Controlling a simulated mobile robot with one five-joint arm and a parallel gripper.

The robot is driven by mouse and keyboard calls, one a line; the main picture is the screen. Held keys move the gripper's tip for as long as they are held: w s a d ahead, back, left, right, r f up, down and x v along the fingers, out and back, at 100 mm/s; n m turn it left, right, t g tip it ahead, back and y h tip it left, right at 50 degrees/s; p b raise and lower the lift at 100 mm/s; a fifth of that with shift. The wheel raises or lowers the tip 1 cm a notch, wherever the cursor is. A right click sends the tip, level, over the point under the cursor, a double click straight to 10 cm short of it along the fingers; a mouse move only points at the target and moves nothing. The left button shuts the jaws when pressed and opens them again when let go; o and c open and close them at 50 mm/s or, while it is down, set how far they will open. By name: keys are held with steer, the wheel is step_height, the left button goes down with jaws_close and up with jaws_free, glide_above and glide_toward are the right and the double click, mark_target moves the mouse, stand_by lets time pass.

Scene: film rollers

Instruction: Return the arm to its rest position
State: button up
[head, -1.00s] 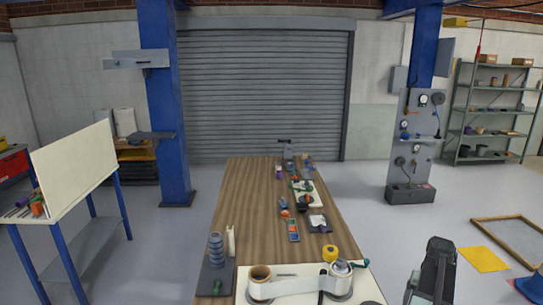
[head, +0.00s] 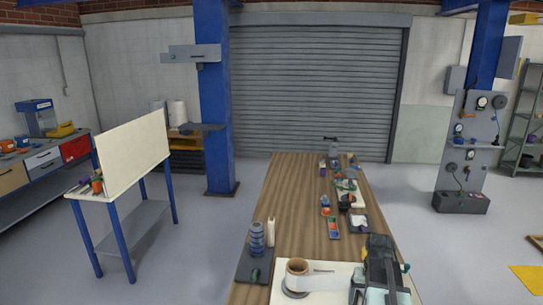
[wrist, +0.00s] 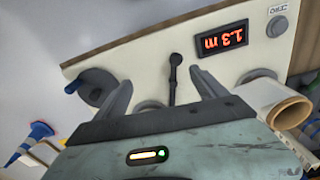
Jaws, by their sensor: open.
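My gripper (wrist: 164,88) shows in the wrist view with its two grey fingers apart and nothing held between them. In the head view my arm (head: 380,265) is folded at the lower right, in front of the right part of the cream board (head: 258,295). It hides the board's right side there.
A brown-cored roll (head: 297,275) stands on the board. A dark plate with a blue ribbed stack (head: 257,240) is to its left. Small tools lie along the wooden bench (head: 290,200). A white-panelled stand (head: 133,160) is at left, with open floor between it and the bench.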

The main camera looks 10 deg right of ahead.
steer(key=w+a+n, duration=0.2)
steer(key=a+n, duration=0.3)
steer(key=a, duration=2.5)
step_height(320, 180, down, 10)
steer(key=s+d+b, duration=0.1)
steer(key=s+b, duration=0.1)
steer(key=b, duration=0.8)
steer(key=shift+s, duration=0.2)
